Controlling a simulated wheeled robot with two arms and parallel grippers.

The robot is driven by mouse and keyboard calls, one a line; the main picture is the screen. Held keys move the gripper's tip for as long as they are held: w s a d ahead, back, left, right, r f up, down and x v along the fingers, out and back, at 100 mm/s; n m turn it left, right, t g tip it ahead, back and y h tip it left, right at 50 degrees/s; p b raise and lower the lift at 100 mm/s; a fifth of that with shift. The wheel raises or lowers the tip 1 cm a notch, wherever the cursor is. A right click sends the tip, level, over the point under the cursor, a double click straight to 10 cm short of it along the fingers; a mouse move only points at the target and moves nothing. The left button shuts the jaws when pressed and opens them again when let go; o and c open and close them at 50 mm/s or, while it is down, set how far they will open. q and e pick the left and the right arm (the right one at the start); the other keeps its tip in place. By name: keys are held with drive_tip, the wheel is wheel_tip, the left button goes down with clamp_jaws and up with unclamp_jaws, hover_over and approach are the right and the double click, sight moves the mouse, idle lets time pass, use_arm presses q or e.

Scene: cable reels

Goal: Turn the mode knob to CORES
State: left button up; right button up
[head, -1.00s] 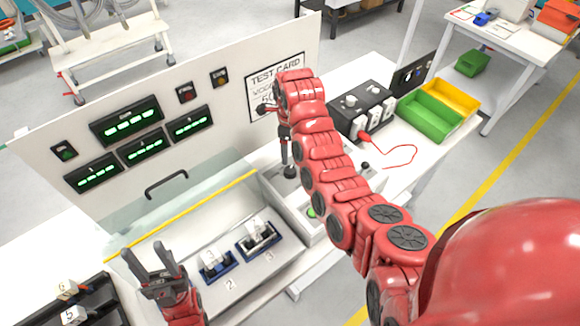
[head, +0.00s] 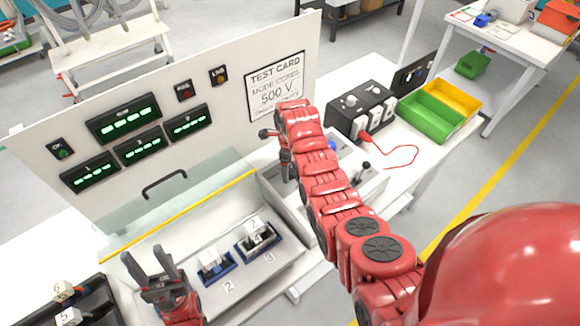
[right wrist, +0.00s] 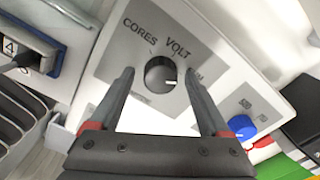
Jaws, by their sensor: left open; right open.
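The mode knob (right wrist: 160,75) is dark and round with a white pointer mark, on a grey plate lettered CORES and VOLT; a third label is partly hidden. The mark points right, away from CORES. My right gripper (right wrist: 158,72) is open in the right wrist view, with one finger on each side of the knob; I cannot tell whether they touch it. In the head view my right gripper (head: 288,165) is over the control box (head: 272,192), and my arm hides the knob. My left gripper (head: 143,250) is open and empty at the lower left.
A blue knob (right wrist: 240,126) sits beside the mode knob's plate. A black lever (head: 365,170) stands at the box's right. The test card (head: 276,86) hangs on the upright panel.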

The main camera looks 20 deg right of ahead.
clamp_jaws()
idle(0.3)
